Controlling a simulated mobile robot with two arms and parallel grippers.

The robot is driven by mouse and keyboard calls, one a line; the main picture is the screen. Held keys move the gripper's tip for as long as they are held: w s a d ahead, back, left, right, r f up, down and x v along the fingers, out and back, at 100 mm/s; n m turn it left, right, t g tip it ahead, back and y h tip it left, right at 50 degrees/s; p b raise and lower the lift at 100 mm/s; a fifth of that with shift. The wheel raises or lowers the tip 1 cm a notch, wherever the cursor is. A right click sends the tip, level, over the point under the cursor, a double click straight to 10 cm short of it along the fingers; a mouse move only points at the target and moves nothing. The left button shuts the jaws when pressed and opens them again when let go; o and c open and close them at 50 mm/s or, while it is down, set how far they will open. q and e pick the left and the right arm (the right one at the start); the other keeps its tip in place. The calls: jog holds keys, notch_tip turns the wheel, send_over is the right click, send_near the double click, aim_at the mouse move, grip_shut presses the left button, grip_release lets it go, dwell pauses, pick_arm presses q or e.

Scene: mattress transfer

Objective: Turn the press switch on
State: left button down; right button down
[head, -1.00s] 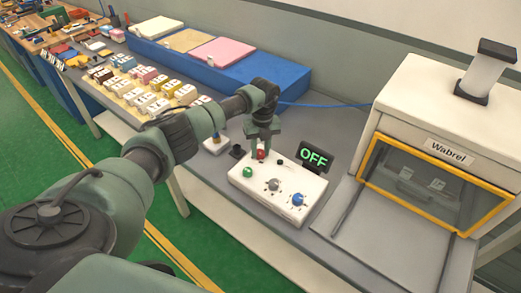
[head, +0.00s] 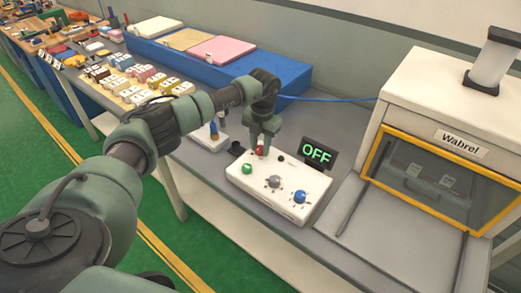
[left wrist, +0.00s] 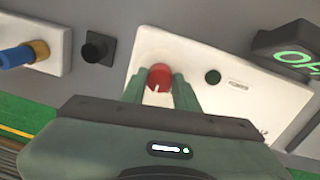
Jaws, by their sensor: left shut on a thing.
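A white control box (head: 236,175) stands on the grey bench, with a green button (head: 247,168), a grey knob (head: 273,181) and a blue knob (head: 300,196) on its top. A red knob (head: 260,150) with a white mark is near its back left corner; it also shows in the left wrist view (left wrist: 160,73). My left gripper (head: 261,146) points down over the box, its two fingers on either side of the red knob and shut on it. A dark display (head: 317,152) behind the box reads OFF in green. My right gripper is not in view.
The white press labelled Wabrel (head: 428,110), with a yellow-framed window, stands to the right. A small white base with a blue handle (head: 214,130) is left of the box. Blocks (head: 140,85) and a blue mattress tray (head: 240,68) lie farther back.

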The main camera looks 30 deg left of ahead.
aim_at(261, 149)
pick_arm(q)
jog(key=m+b, duration=0.2)
jog(key=m, duration=0.2)
jog(key=shift+f, duration=0.1)
jog(key=shift+m+b, duration=0.95)
jog(key=shift+m, duration=1.15)
jog(key=shift+r, duration=0.2)
jog(key=c, duration=1.1)
grip_release()
jog(key=shift+o, duration=0.2)
jog(key=shift+r, duration=0.1)
notch_tip(261, 149, up, 8)
jog(key=shift+s+d+f+b, duration=0.1)
jog(key=shift+f+b, duration=0.15)
jog(key=shift+b, duration=0.6)
